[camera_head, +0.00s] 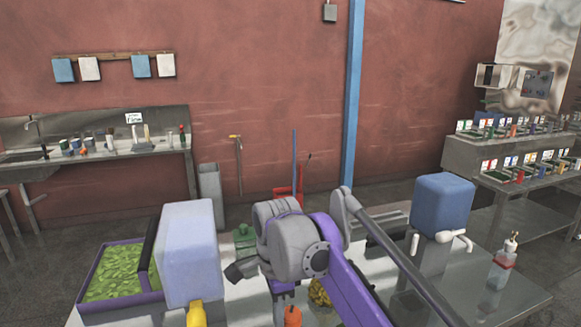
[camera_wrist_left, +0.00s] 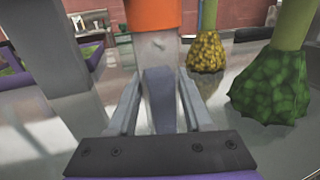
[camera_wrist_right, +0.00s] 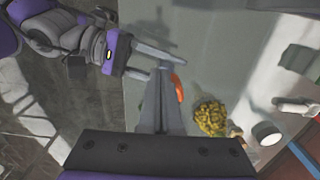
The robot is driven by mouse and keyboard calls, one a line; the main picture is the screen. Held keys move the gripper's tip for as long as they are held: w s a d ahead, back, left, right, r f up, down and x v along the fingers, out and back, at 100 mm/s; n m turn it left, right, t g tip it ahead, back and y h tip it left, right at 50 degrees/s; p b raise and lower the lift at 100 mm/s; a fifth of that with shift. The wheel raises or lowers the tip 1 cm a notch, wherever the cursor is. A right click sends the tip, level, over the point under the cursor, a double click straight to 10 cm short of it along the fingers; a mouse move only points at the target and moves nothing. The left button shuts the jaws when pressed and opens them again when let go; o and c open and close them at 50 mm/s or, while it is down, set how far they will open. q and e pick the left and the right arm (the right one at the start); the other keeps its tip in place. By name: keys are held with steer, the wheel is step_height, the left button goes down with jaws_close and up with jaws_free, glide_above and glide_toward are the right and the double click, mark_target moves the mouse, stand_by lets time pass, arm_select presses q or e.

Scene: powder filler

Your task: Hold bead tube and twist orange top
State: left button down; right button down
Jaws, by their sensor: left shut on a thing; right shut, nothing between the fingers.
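The orange top (camera_head: 292,317) shows low in the head view, partly behind my right arm. In the left wrist view the orange top (camera_wrist_left: 152,16) sits on a pale tube (camera_wrist_left: 158,48), cut off by the frame's upper edge. My left gripper (camera_wrist_left: 158,100) has its fingers on either side of a grey-purple piece in line with the tube; the contact is hard to see. In the right wrist view my left gripper (camera_wrist_right: 150,64) reaches in from the upper left. My right gripper (camera_wrist_right: 163,68) is shut and empty, with the orange top (camera_wrist_right: 178,88) just right of its fingertips; touching cannot be told.
A yellow bead clump (camera_wrist_left: 206,50) and a green one (camera_wrist_left: 270,88) stand right of the tube. A purple-rimmed tray (camera_head: 92,272) of green pieces and a pale blue container (camera_head: 188,250) are left. A blue container (camera_head: 443,203) and a dispenser bottle (camera_head: 502,265) are right.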

steer(key=shift+w+d, duration=0.15)
steer(key=shift+w+a, duration=0.2)
steer(key=shift+w, duration=0.1)
stand_by(0.4)
steer(key=shift+w+a, duration=0.15)
steer(key=shift+w, duration=0.8)
steer(key=shift+a, duration=0.15)
step_height(320, 180, up, 6)
steer(key=shift+a, duration=0.3)
stand_by(0.5)
